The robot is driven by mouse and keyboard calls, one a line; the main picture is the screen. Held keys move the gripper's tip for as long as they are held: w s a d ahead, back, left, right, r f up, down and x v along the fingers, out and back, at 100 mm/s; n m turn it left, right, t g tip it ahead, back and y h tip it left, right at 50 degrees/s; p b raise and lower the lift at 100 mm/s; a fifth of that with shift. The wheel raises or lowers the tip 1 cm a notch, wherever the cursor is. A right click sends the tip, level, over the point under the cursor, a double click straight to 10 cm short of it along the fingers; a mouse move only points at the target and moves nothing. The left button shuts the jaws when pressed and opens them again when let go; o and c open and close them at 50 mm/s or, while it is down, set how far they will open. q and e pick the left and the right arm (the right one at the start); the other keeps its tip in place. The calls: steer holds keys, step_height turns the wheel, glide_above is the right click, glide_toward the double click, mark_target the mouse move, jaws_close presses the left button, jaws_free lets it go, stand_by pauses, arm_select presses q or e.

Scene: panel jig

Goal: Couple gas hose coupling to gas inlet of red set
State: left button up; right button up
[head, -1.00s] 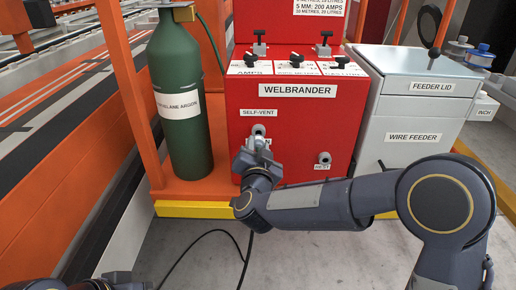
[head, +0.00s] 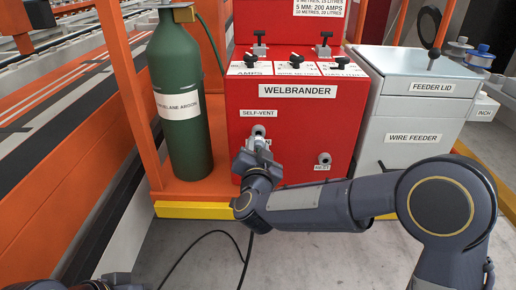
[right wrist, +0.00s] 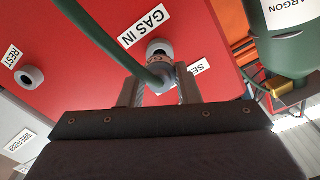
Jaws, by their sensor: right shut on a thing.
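The red set (head: 290,112) is a red box labelled WELBRANDER. Its gas inlet (right wrist: 160,46) is a pale round port beside the GAS IN label in the right wrist view. My right gripper (right wrist: 159,90) is shut on the gas hose coupling (right wrist: 160,76), whose green hose (right wrist: 102,38) runs to the upper left. The coupling overlaps the inlet's lower edge in that view; I cannot tell whether it is seated. In the head view the right gripper (head: 258,148) is at the front panel below the SELF-VENT label, and its fingers hide the coupling. The left gripper is not visible.
A rest port (right wrist: 31,77) sits on the same panel, to the right in the head view. A green argon cylinder (head: 181,100) stands left of the red set, and a grey wire feeder (head: 412,125) stands right. A black cable (head: 205,236) lies on the floor.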

mark_target(259, 148)
steer(key=shift+w, duration=1.45)
steer(key=o, duration=1.2)
steer(key=shift+c, duration=0.2)
steer(key=s+p, duration=0.1)
steer(key=s, duration=0.6)
steer(key=shift+s+d, duration=0.1)
steer(key=shift+s, duration=0.3)
steer(key=shift+d, duration=0.1)
